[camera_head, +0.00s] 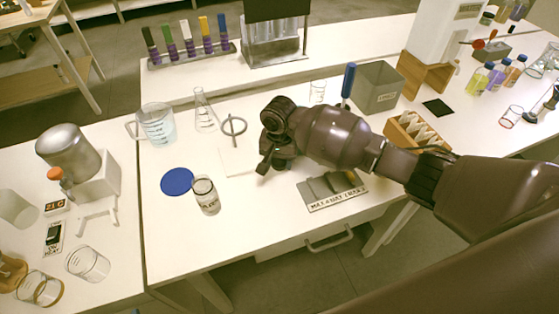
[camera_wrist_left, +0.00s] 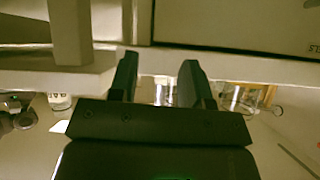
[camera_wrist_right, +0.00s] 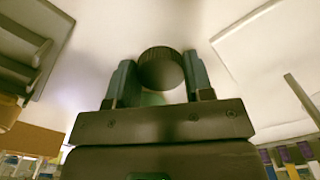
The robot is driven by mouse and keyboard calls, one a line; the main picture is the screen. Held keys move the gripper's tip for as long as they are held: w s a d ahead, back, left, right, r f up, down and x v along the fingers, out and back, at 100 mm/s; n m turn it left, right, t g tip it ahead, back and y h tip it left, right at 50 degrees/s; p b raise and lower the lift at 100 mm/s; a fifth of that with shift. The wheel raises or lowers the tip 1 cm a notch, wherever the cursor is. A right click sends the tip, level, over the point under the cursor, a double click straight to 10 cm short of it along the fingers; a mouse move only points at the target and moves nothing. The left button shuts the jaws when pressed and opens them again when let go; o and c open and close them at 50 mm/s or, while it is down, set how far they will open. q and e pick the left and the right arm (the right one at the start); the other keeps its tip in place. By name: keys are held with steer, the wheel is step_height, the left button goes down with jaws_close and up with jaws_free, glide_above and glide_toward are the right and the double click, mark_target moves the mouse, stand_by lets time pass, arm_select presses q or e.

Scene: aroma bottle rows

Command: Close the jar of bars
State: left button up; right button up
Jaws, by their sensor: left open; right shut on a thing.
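A small clear glass jar (camera_head: 206,196) stands on the white table, overlapping the edge of a flat blue disc (camera_head: 177,181). I cannot make out bars inside it. My right gripper (camera_head: 274,160) is low over the table, to the right of the jar and apart from it. In the right wrist view its fingers (camera_wrist_right: 162,85) are shut on a dark round lid with a ridged edge (camera_wrist_right: 162,66). The lid is hidden in the head view. My left gripper (camera_wrist_left: 160,78) is open and empty in the left wrist view, and outside the head view.
A beaker (camera_head: 157,124), a flask (camera_head: 204,112) and a ring (camera_head: 234,126) stand behind. Glassware (camera_head: 88,263) stands at left. The table's front strip is clear.

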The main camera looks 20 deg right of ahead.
steer(key=shift+r, duration=0.1)
step_height(320, 180, up, 14)
steer(key=p, duration=0.3)
step_height(320, 180, up, 5)
steer(key=p, duration=0.1)
glide_above(279, 162)
steer(key=shift+r, duration=0.4)
